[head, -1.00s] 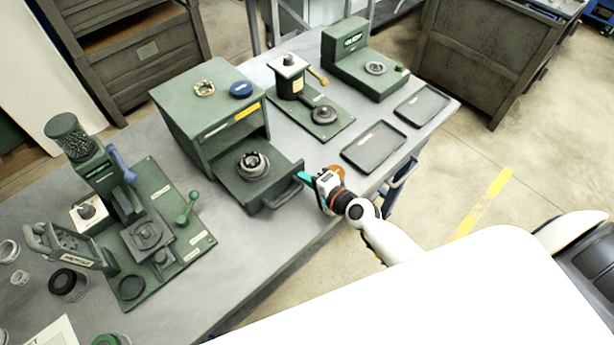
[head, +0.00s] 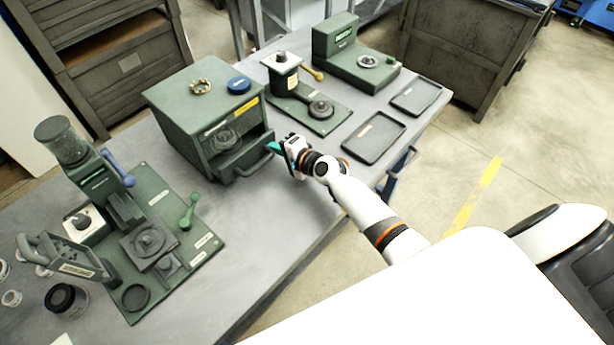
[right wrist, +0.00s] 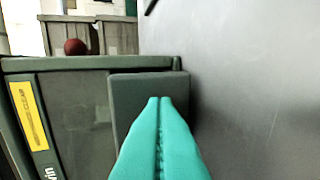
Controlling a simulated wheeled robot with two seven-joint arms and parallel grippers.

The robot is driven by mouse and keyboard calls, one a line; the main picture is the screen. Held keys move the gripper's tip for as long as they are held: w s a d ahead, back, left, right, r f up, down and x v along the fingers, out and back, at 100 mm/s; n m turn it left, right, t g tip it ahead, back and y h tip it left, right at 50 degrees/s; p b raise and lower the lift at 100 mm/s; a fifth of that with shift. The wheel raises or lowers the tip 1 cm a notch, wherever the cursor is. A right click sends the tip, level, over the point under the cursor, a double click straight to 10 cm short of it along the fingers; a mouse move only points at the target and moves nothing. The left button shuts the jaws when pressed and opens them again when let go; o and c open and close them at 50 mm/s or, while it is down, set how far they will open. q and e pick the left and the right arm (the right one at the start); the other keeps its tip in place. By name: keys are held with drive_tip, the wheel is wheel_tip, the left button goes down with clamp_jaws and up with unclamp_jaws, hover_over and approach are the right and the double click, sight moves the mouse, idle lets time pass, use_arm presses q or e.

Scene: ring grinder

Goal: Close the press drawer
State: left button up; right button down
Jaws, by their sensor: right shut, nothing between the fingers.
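The green press cabinet (head: 197,108) stands mid-table in the head view. Its drawer (head: 241,158) is a short way out at the right-hand side, with a dark round part (head: 224,139) partly visible inside. A handle (head: 257,163) is on the drawer front. My right gripper (head: 273,147), with teal fingers, is shut and empty at the far end of the drawer front. In the right wrist view its fingertips (right wrist: 160,101) are in front of a dark green panel (right wrist: 150,90); I cannot tell whether they touch. My left gripper is not in view.
A green grinder (head: 130,215) stands on the left of the table (head: 265,240). A lever stand (head: 310,110), a green device (head: 355,65) and two dark trays (head: 373,137) are to the right. A bare table strip lies in front of the drawer.

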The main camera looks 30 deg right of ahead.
sight(269, 142)
drive_tip(key=w, duration=0.1)
drive_tip(key=w+a+b, duration=0.1)
drive_tip(key=w, duration=0.1)
drive_tip(key=shift+w+a, duration=0.1)
drive_tip(key=shift+w, duration=0.2)
drive_tip(key=shift+w+a, duration=0.15)
drive_tip(key=shift+w, duration=0.15)
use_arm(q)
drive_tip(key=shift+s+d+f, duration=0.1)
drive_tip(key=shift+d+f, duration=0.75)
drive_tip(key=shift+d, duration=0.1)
use_arm(e)
drive_tip(key=shift+r, duration=0.3)
drive_tip(key=shift+w, duration=0.1)
